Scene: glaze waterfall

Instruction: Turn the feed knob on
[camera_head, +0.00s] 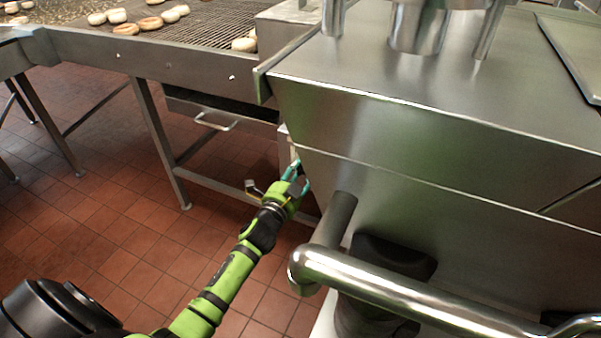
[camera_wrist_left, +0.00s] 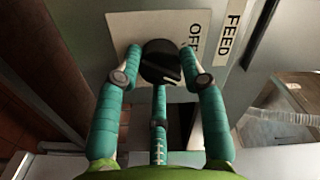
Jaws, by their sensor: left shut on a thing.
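The feed knob (camera_wrist_left: 160,62) is black and round and sits on a white plate on a grey panel in the left wrist view. The plate reads OFF, and a FEED label (camera_wrist_left: 233,30) is beside it. My left gripper (camera_wrist_left: 161,75) has its teal fingers on both sides of the knob and is shut on it. In the head view my green left arm reaches to the machine's left side, with the left gripper (camera_head: 297,180) at its end. The knob is hidden there. My right gripper is not in view.
The steel machine (camera_head: 420,130) fills the right of the head view, with a thick tubular rail (camera_head: 400,290) in front. A conveyor (camera_head: 170,45) with several doughnuts stands at the back left. Open tiled floor (camera_head: 120,220) lies left of my arm.

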